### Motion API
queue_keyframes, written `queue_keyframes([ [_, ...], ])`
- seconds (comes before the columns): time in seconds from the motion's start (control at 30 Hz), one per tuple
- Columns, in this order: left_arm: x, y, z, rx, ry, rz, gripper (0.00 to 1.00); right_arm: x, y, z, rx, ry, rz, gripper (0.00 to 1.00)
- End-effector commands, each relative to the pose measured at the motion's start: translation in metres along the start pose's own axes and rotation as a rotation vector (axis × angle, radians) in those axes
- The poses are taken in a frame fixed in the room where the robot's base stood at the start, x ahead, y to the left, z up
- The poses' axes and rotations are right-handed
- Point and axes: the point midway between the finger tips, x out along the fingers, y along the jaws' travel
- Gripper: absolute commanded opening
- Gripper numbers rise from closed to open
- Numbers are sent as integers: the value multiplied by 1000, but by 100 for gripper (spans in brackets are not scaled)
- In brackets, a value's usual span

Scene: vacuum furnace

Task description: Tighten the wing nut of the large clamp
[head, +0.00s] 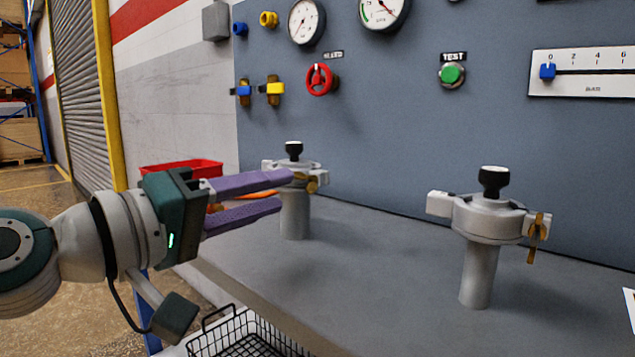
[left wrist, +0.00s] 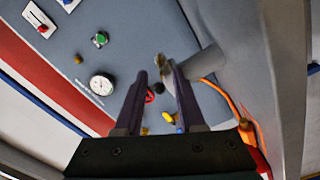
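Two grey clamps with black top knobs stand on posts on the grey bench. The right clamp (head: 487,220) looks bigger but stands nearer; a brass wing nut (head: 537,231) hangs on its right side. The left clamp (head: 294,165) has a brass wing nut (head: 312,185) on its right side. My left gripper (head: 286,190) is open, its purple fingers reaching toward the left clamp and partly hiding it. Nothing is visibly held. In the left wrist view a clamp post (left wrist: 208,64) appears beyond the open fingers (left wrist: 158,80). My right gripper is not in view.
A blue-grey panel behind the bench carries a red valve wheel (head: 320,79), a green test button (head: 451,74), gauges and a slider (head: 548,71). A red bin (head: 180,168) is behind my gripper; a wire basket (head: 235,325) is below. The bench between the clamps is clear.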

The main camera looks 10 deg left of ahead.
Motion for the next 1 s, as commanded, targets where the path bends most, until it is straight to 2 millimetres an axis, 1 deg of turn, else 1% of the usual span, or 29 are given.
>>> queue_keyframes([
  [0.03, 10, 0, 1, -1, 0, 3, 39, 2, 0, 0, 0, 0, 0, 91],
  [0.1, 20, 0, 1, -1, -1, 2, 39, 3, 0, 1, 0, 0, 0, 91],
  [0.2, 31, -1, 1, 0, -1, 1, 39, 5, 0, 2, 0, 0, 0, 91],
  [0.33, 38, 0, 1, 0, -2, 0, 39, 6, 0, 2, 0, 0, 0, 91],
  [0.57, 38, 0, 1, 0, -2, 0, 39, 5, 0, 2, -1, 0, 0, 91],
  [0.6, 38, 0, 1, 0, -2, 0, 38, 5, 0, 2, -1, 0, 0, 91],
  [0.93, 38, 0, 1, 0, -2, -1, 0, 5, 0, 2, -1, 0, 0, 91],
  [1.0, 38, 0, 1, 0, -2, -1, 0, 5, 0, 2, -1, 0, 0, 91],
])
